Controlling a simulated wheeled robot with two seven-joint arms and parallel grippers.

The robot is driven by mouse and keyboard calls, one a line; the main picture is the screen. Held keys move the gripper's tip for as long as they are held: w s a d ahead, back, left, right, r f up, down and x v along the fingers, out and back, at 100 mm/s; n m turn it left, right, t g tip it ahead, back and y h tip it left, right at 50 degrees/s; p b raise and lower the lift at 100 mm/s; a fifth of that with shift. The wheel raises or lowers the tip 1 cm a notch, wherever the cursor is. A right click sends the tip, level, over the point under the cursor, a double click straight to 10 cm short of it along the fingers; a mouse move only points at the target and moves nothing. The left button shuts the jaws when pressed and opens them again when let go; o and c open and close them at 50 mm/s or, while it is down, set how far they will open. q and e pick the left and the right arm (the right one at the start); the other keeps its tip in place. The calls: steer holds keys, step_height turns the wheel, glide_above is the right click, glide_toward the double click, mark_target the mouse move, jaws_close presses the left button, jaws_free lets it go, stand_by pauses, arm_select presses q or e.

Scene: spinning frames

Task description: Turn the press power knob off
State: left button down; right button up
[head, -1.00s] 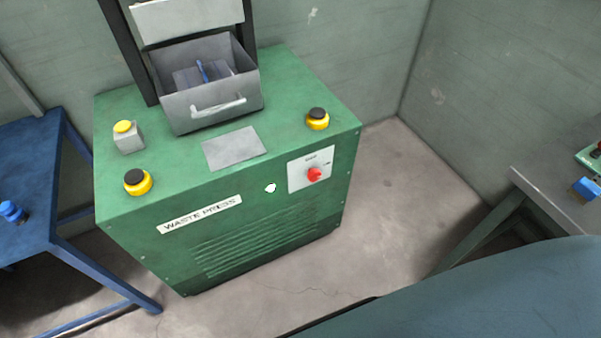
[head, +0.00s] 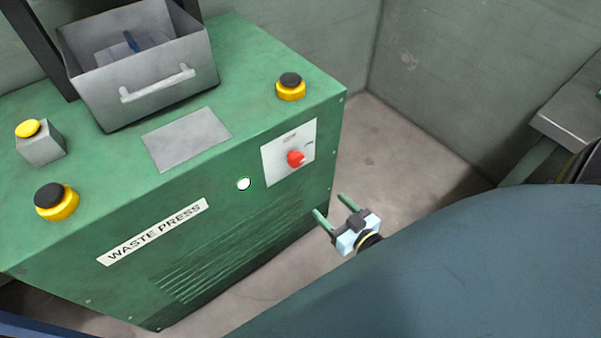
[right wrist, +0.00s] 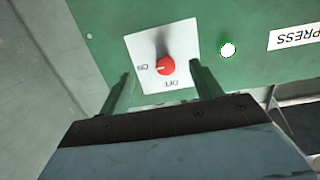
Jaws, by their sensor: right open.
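The press power knob (head: 295,159) is a red knob on a white plate (head: 271,157) on the front of the green waste press (head: 245,220). In the right wrist view the knob (right wrist: 166,66) appears upside down, with "ON" and "OFF" marked beside it on the plate. My right gripper (head: 332,206) is open and empty, below and to the right of the knob, apart from it. In the right wrist view its two green fingers (right wrist: 160,90) stand either side of the plate's lower part, with the knob beyond and between them. My left gripper is not in view.
A white round lamp (head: 243,184) is left of the plate. Black-and-yellow buttons (head: 290,87) and a grey drawer (head: 150,80) are on top of the press. A grey bench (head: 570,115) stands at right. The floor beside the press is clear.

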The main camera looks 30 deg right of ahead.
mark_target(299, 163)
steer(key=shift+n+t+y, duration=0.3)
steer(key=shift+t+y, duration=0.1)
steer(key=shift+t, duration=0.4)
steer(key=w+r+b, duration=0.1)
steer(key=w, duration=0.3)
steer(key=w+r+b, duration=0.1)
steer(key=w, duration=0.3)
steer(key=w+r+b, duration=0.1)
steer(key=w, duration=0.4)
steer(key=shift+a+r+b, duration=0.15)
steer(key=shift+a+b, duration=0.15)
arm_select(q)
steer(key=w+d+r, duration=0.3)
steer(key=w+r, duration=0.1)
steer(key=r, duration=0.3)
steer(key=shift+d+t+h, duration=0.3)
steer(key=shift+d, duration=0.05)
arm_select(e)
steer(key=shift+w, duration=0.6)
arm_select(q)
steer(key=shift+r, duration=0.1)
arm_select(e)
steer(key=shift+c, duration=0.5)
steer(key=c, duration=0.9)
